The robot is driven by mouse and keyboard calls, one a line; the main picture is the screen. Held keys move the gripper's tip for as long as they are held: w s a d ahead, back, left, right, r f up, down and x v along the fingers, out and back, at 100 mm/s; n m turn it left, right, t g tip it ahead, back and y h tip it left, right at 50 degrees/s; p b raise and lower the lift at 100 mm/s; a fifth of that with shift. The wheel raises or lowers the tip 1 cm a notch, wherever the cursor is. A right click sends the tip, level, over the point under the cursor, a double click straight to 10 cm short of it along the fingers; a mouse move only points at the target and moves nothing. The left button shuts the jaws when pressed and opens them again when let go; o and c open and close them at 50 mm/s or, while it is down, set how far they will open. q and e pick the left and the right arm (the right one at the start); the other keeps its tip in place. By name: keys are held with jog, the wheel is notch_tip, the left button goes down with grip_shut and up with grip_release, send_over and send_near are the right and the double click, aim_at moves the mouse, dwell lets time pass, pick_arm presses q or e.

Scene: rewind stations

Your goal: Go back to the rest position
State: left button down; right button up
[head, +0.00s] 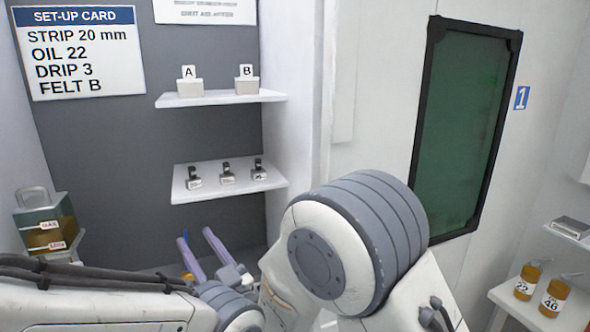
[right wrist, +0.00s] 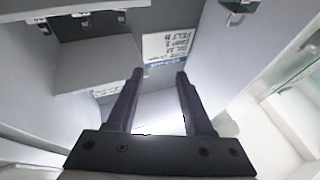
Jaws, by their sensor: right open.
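My right gripper (head: 195,235) shows low in the head view, beyond the big round joint of my right arm. Its two purple fingers stand apart with nothing seen between them. The right wrist view shows the same gripper (right wrist: 159,72) with its two dark fingers spread and empty. A white link of my left arm crosses the lower left of the head view. My left gripper does not show.
The set-up card (head: 80,50) hangs on the grey back wall. An upper shelf (head: 220,98) holds blocks A and B; a lower shelf (head: 225,185) holds small dark-topped items. An oil container (head: 45,225) stands left, amber bottles (head: 553,298) right, near a green panel (head: 463,125).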

jog(key=w+d+f+m+g+h, duration=0.1)
jog(key=w+d+f+m+h, duration=0.1)
jog(key=w+d+f+h, duration=0.4)
jog(key=w+d+f+m+g+h, duration=0.1)
jog(key=d+f+m+g+h, duration=0.15)
jog(key=d, duration=0.55)
jog(key=s+d+f+m+g+h, duration=0.1)
jog(key=s+d+f+g+h, duration=0.2)
jog(key=d, duration=0.5)
jog(key=s+d+f+m+g+h, duration=0.1)
jog(key=s+d+f+g+h, duration=0.15)
jog(key=d+f, duration=0.35)
jog(key=s+d+f+m+g+h, duration=0.25)
jog(key=s+d+g, duration=0.25)
jog(key=s+d, duration=0.6)
jog(key=s+a+r+n+g+y, duration=0.1)
jog(key=s+a+r+n, duration=0.2)
jog(key=s+a, duration=0.4)
jog(key=s+a+r+n+g+y, duration=0.1)
jog(key=s+a+r+n, duration=0.3)
jog(key=s+a, duration=0.3)
jog(key=shift+s+a, duration=0.35)
jog(key=shift+a, duration=0.6)
